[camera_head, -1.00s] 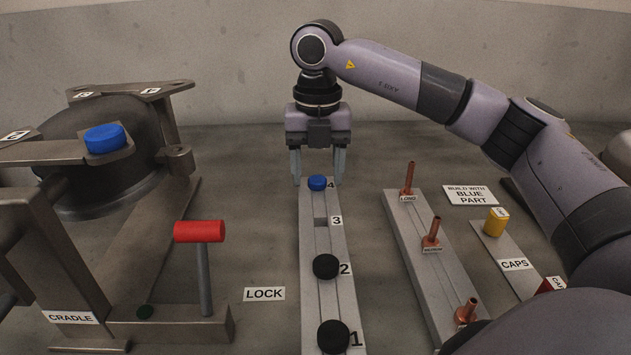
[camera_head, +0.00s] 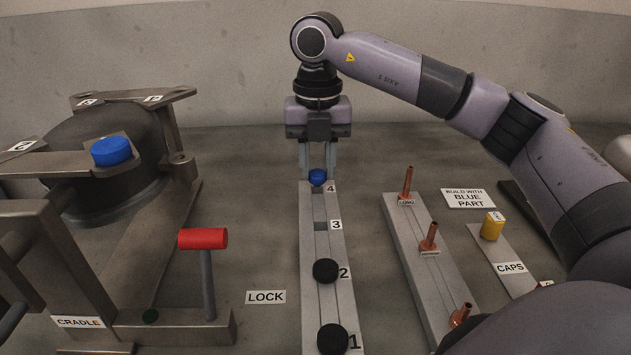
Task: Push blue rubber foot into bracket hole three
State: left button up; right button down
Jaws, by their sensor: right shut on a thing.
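My right gripper (camera_head: 318,172) points down at the far end of the grey foot rack (camera_head: 319,254), shut on a blue rubber foot (camera_head: 318,177). The foot is held just at or above slot 4; its narrower lower part shows, and I cannot tell whether it is fully clear of the slot. Another blue rubber foot (camera_head: 111,151) sits on a bracket arm of the dark compressor (camera_head: 90,133) at the left. The compressor's other bracket corners (camera_head: 154,98) carry small labels that are hard to read. My left gripper is not in view.
Black feet sit in rack slots 2 (camera_head: 325,271) and 1 (camera_head: 333,339); slot 3 (camera_head: 320,226) is empty. A red-handled lever (camera_head: 203,239) rises beside the cradle (camera_head: 175,328). Copper pipes (camera_head: 429,237) stand on a board to the right, near a yellow cap (camera_head: 492,226).

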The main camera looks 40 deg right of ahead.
aim_at(317, 173)
jog(key=shift+r+p, duration=1.6)
jog(key=shift+r, duration=0.5)
